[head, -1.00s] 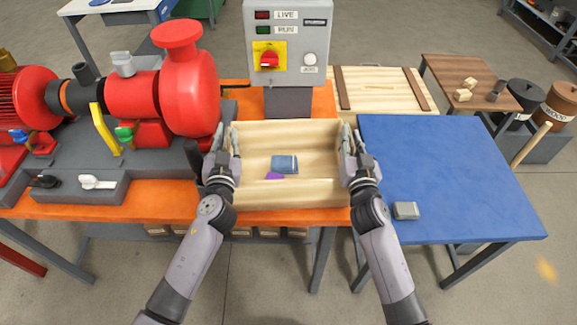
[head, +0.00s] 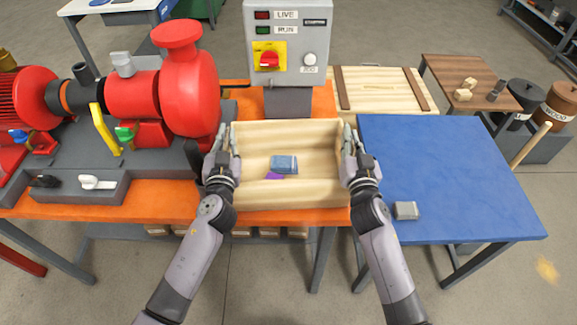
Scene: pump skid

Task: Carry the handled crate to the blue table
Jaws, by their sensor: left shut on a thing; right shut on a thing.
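The handled crate (head: 290,193) is an open, light wooden box over the orange table, in front of the grey control box. A blue item (head: 284,163) and a purple item (head: 274,177) lie inside it. My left gripper (head: 223,150) is shut on the crate's left end. My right gripper (head: 352,150) is shut on its right end. The fingers partly hide both ends and the handles. I cannot tell whether the crate's bottom touches the orange table. The blue table (head: 455,180) stands to the right, close to the crate's right end.
A small grey block (head: 405,210) sits on the blue table's near left part; most of its top is clear. A red pump (head: 185,90) stands left of the crate. The control box (head: 287,45) stands behind. A wooden lidded box (head: 380,90) is behind the blue table.

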